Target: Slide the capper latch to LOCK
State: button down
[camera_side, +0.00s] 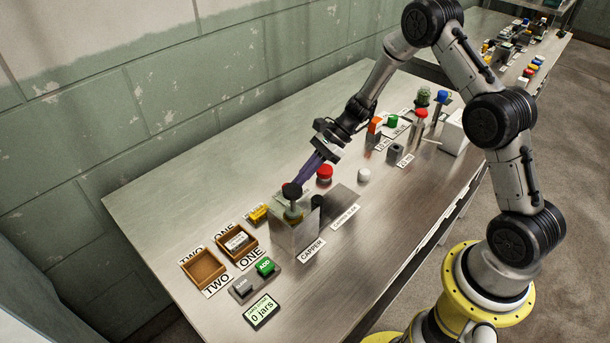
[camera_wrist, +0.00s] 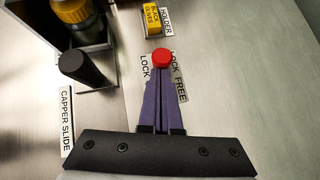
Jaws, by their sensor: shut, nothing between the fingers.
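The capper (camera_side: 285,235) is a grey metal housing at the near left of the bench, with a yellow-lidded jar in it. The small red latch knob (camera_wrist: 162,56) stands by a label reading LOCK and FREE in the wrist view. It also shows in the side view (camera_side: 289,185), partly hidden behind the capper's black top. My gripper (camera_wrist: 161,72) has its purple fingers together and empty, with their tips right at the near side of the red knob. I cannot tell whether they touch it. The fingers cover part of the label.
A black upright handle (camera_wrist: 76,64) stands left of my fingers, near the CAPPER SLIDE label. A yellow BLACK OLIVES holder (camera_wrist: 152,20) lies beyond the knob. Another red button (camera_side: 325,172) is close to my fingers. Wooden trays (camera_side: 204,268) sit at left. Bare bench lies to the right in the wrist view.

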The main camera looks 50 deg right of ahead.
jog(key=shift+a+r, duration=0.1)
jog(key=v, duration=1)
